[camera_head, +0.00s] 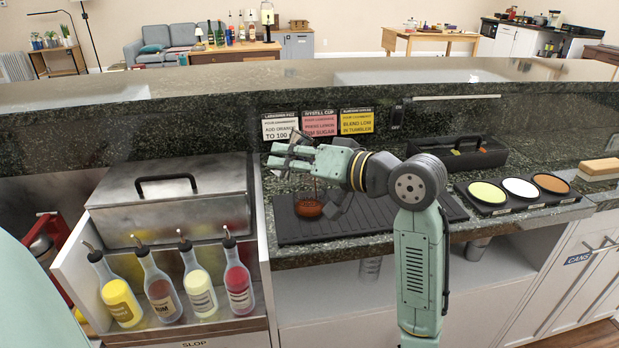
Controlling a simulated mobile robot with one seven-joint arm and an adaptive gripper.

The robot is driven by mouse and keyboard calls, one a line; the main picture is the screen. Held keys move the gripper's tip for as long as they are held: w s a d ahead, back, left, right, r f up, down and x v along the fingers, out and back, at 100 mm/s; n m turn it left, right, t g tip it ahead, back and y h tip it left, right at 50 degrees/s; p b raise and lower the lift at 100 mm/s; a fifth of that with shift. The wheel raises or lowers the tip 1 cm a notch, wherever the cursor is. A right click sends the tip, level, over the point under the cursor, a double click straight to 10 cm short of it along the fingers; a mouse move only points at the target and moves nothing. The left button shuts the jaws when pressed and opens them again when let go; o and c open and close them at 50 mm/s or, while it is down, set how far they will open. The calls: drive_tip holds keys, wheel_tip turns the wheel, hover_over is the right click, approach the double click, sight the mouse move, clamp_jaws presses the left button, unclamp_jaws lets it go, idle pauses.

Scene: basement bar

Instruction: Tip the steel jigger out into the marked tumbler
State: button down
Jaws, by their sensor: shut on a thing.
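My gripper (284,157) is at the end of my green arm, above the dark ribbed mat (290,229) on the bar. It is shut on a small grey metal piece, which looks like the steel jigger (299,139); it seems tilted, and my fingers hide part of it. Below my gripper, a low reddish-brown round shape (308,209) stands on the mat. It may be the liquid in a clear tumbler; I cannot make out the glass walls or a mark. A thin dark line shows just above it; I cannot tell whether it is liquid.
Bottles with pour spouts (199,285) stand in a rack at the left, before a steel lidded box (171,198). Recipe cards (320,124) lean at the back. A dark caddy (484,153) and a tray of three coloured discs (518,190) are at the right.

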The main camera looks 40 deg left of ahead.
drive_tip(key=shift+s+f+m+g+y+b, duration=0.15)
drive_tip(key=shift+f+m+y+b, duration=0.15)
drive_tip(key=shift+m, duration=0.35)
drive_tip(key=shift+s+f+m+g+y+b, duration=0.1)
drive_tip(key=shift+f+m+g+y+b, duration=0.15)
drive_tip(key=shift+m, duration=0.4)
idle(0.9)
drive_tip(key=shift+r+m+y+p, duration=0.35)
drive_tip(key=shift+r+m+p, duration=0.1)
drive_tip(key=shift+m, duration=0.25)
idle(0.5)
drive_tip(key=shift+f+m, duration=0.35)
drive_tip(key=shift+m, duration=0.45)
idle(0.4)
drive_tip(key=shift+r+m+y, duration=0.2)
drive_tip(key=shift+m+y, duration=0.1)
